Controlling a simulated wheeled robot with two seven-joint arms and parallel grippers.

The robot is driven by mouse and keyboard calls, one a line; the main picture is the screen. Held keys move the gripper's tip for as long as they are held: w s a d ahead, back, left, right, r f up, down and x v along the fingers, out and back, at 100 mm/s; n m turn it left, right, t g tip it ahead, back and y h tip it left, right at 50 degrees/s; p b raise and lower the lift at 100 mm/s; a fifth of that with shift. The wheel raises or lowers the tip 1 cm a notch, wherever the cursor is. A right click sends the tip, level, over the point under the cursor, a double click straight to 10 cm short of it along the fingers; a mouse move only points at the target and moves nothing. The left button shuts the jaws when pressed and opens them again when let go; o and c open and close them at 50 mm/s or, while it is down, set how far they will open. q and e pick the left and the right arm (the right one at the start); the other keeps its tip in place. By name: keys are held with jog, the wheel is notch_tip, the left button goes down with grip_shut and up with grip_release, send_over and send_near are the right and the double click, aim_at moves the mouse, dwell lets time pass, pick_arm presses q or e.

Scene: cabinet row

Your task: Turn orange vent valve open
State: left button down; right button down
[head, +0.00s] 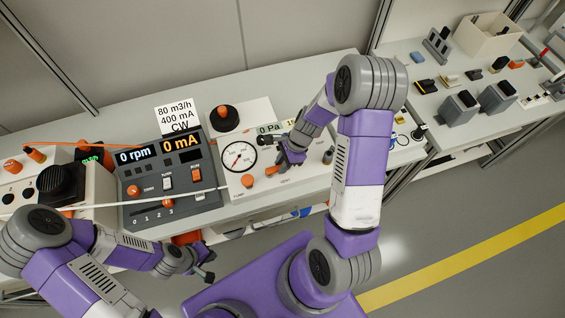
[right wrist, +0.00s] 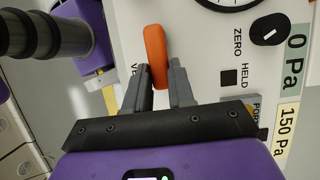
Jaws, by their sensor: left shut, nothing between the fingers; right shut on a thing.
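The orange vent valve is an elongated orange handle (right wrist: 155,52) on a white panel in the right wrist view, beside a partly covered label starting "VE". In the head view its orange end (head: 271,170) shows just left of my right gripper (head: 281,164). My right gripper, also in the right wrist view (right wrist: 161,78), is shut on the handle, with one finger on each side of its near end. My left gripper (head: 208,277) is shut and empty, low in front of the bench, away from the valve.
A round gauge (head: 238,158) sits left of the valve, with another orange knob (head: 248,181) below it. A grey control box (head: 170,180) reading 0 rpm and 0 mA stands further left. A 0 Pa display (right wrist: 298,48) shows on the valve's panel.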

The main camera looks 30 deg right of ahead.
jog(key=n+p, duration=0.1)
jog(key=n, duration=0.1)
jog(key=w+n+g+p, duration=0.1)
jog(key=n, duration=0.1)
jog(key=shift+w+g, duration=0.3)
jog(key=n, duration=0.1)
jog(key=w+n+g, duration=0.1)
jog(key=n, duration=0.1)
jog(key=shift+w+a+n+p, duration=0.2)
jog(key=shift+a+n+p, duration=0.05)
jog(key=shift+n+p, duration=0.1)
jog(key=n, duration=0.1)
jog(key=w+a+n+g+h, duration=0.1)
jog(key=n, duration=0.1)
jog(key=n+g, duration=0.1)
jog(key=n, duration=0.1)
jog(key=shift+w+a, duration=0.2)
jog(key=shift+w, duration=0.15)
jog(key=shift+w+a+n+g+h, duration=0.15)
jog(key=shift+a+n+h, duration=0.15)
jog(key=shift+n, duration=0.5)
jog(key=shift+w+a+n+g+h, duration=0.1)
jog(key=shift+a+n+h, duration=0.2)
jog(key=shift+n, duration=0.55)
jog(key=shift+w+a+n+g+h, duration=0.2)
jog(key=shift+n+h, duration=0.2)
jog(key=shift+n, duration=0.4)
